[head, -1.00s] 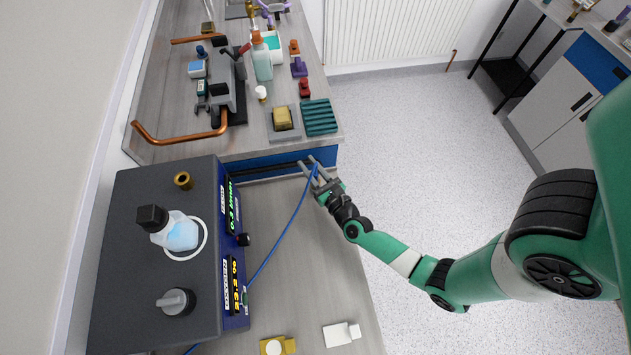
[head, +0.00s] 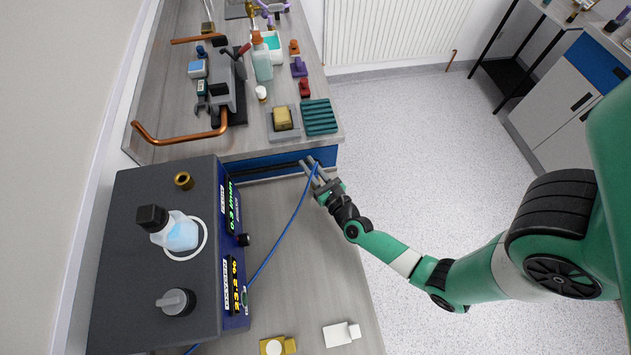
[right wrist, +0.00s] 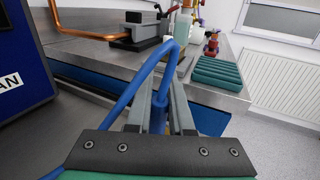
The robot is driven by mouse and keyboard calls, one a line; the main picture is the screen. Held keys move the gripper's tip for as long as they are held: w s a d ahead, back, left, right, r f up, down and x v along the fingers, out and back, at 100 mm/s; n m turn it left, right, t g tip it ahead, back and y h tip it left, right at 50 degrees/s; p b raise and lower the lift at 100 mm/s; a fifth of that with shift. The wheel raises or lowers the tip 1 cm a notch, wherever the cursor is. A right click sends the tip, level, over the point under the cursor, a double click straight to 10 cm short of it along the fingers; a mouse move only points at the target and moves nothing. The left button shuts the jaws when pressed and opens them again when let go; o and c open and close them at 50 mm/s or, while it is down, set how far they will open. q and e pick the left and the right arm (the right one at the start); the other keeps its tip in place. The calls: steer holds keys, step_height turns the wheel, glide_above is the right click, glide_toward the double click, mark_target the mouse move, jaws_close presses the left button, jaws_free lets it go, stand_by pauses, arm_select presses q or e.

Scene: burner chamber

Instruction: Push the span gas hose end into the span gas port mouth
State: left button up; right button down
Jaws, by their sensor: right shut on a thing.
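The blue hose (head: 284,240) runs from the lower front of the dark analyser box (head: 125,270) up to my right gripper (head: 310,167). My right gripper is shut on the hose, above the lower bench near the step to the higher worktop. In the right wrist view the hose (right wrist: 133,92) loops over and passes down between the fingers (right wrist: 160,108); its free end is hidden. A brass ring fitting (head: 183,180) sits on top of the box and a black knob (head: 243,240) on its front. I cannot tell which opening is the span gas port. My left gripper is out of view.
A bottle with a black cap (head: 175,230) stands on the box. A yellow block (head: 278,345) and a white block (head: 341,335) lie on the lower bench. The higher worktop holds a copper pipe (head: 170,139), a teal ribbed tray (head: 319,117) and several small items.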

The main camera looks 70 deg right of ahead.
steer(key=shift+r, duration=0.1)
stand_by(0.6)
step_height(320, 180, up, 18)
steer(key=p, duration=1.3)
steer(key=shift+p, duration=0.35)
steer(key=c, duration=1.4)
jaws_free()
jaws_close()
